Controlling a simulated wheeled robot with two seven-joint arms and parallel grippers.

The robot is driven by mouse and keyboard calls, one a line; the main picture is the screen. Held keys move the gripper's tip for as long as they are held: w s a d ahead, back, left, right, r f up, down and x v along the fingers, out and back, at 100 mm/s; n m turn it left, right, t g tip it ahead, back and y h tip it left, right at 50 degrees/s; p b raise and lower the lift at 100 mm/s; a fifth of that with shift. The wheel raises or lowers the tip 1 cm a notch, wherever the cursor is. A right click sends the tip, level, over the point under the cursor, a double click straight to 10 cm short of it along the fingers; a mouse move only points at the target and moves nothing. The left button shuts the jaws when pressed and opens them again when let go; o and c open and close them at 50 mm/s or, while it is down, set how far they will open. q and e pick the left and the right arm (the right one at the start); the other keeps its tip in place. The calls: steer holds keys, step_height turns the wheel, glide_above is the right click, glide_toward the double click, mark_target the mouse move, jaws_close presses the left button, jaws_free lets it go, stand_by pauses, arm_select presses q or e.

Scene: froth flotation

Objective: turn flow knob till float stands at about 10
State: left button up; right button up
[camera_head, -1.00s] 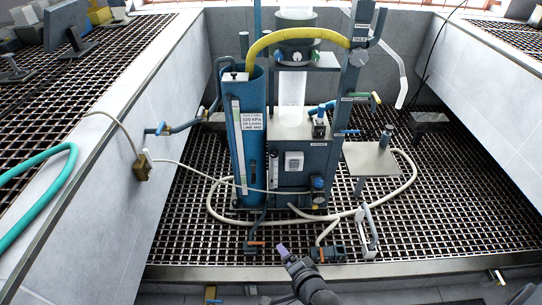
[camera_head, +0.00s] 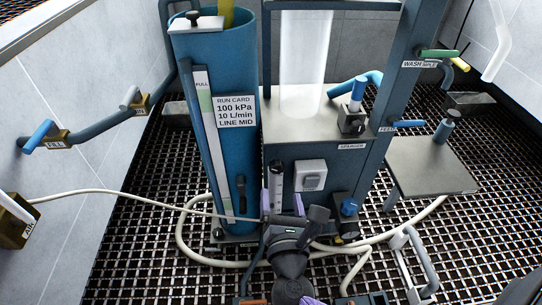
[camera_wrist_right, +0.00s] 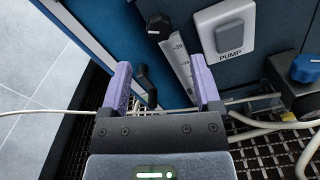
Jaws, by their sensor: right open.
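The flow meter (camera_head: 277,178) is a narrow pale tube with a scale on the front of the sparger box, beside the blue tank. In the right wrist view the flow meter (camera_wrist_right: 180,60) shows marks and a black knob-like cap (camera_wrist_right: 158,27) at its upper end. Its lower end is hidden behind my right gripper, and I cannot make out the float. My right gripper (camera_head: 282,200) is open, its purple fingers apart in front of the meter's lower part. In the wrist view nothing is clasped between the fingertips (camera_wrist_right: 160,70). My left gripper is not in view.
The blue tank (camera_head: 180,90) bears a run card (camera_head: 236,112) reading 100 kPa, 10 L/min. A pump switch (camera_head: 311,176) and a blue-knobbed regulator (camera_head: 348,208) are right of the meter. A thin white cable (camera_head: 110,191) crosses near my gripper. Pale hose (camera_head: 190,245) lies on the grating.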

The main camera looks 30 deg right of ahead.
mark_target(277, 170)
steer(key=b+x, duration=0.1)
steer(key=x, duration=0.7)
steer(key=shift+w+d+r+b, duration=0.1)
steer(key=shift+w+b, duration=0.2)
steer(key=shift+b, duration=0.1)
steer(key=shift+w+d, duration=0.15)
steer(key=shift+w, duration=0.1)
steer(key=c, duration=0.9)
jaws_close()
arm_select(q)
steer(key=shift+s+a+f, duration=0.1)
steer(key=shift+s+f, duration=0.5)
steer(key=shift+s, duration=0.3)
